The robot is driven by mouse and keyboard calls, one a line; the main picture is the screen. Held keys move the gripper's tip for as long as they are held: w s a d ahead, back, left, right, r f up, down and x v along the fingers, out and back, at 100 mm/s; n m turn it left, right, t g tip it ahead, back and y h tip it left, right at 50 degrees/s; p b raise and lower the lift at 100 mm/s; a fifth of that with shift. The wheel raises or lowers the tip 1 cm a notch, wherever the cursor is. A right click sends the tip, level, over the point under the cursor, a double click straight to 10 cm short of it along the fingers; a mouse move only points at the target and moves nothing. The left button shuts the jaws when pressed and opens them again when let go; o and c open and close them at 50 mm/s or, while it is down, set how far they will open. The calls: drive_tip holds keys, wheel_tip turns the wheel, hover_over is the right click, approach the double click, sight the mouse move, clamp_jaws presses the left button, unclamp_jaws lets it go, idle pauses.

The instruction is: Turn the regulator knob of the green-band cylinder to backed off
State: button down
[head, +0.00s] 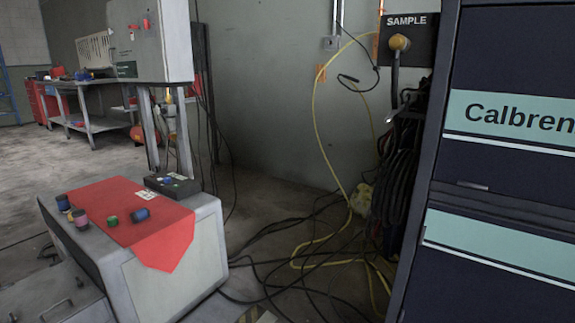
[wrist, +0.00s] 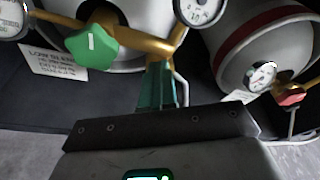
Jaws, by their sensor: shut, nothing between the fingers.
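In the wrist view a green lobed knob (wrist: 92,50) with a short, roughly upright white mark sits on brass pipework in front of a pale cylinder (wrist: 128,14). No green band shows on the visible part of this cylinder. My gripper (wrist: 159,66) is shut and empty, its green fingers pointing up at the brass pipe to the right of the knob. It is apart from the knob; I cannot tell whether the fingertips touch the pipe. A gauge (wrist: 198,9) stands above right of the fingers, and another gauge (wrist: 10,18) is cut off at the left edge.
A red-banded cylinder (wrist: 262,38) with a gauge (wrist: 262,75) and red knob (wrist: 290,96) lies at right. A printed label (wrist: 54,62) is below left of the green knob. The head view shows a dark cabinet (head: 505,170), yellow hose (head: 320,125), floor cables and a red cloth (head: 165,230).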

drive_tip(key=shift+w+a+r, duration=0.1)
drive_tip(key=shift+w+a, duration=0.1)
drive_tip(key=shift+w, duration=0.35)
drive_tip(key=s+a+p, duration=0.2)
drive_tip(key=s+a, duration=0.1)
drive_tip(key=s, duration=0.2)
drive_tip(key=shift+a+p, duration=0.2)
drive_tip(key=shift+p, duration=0.15)
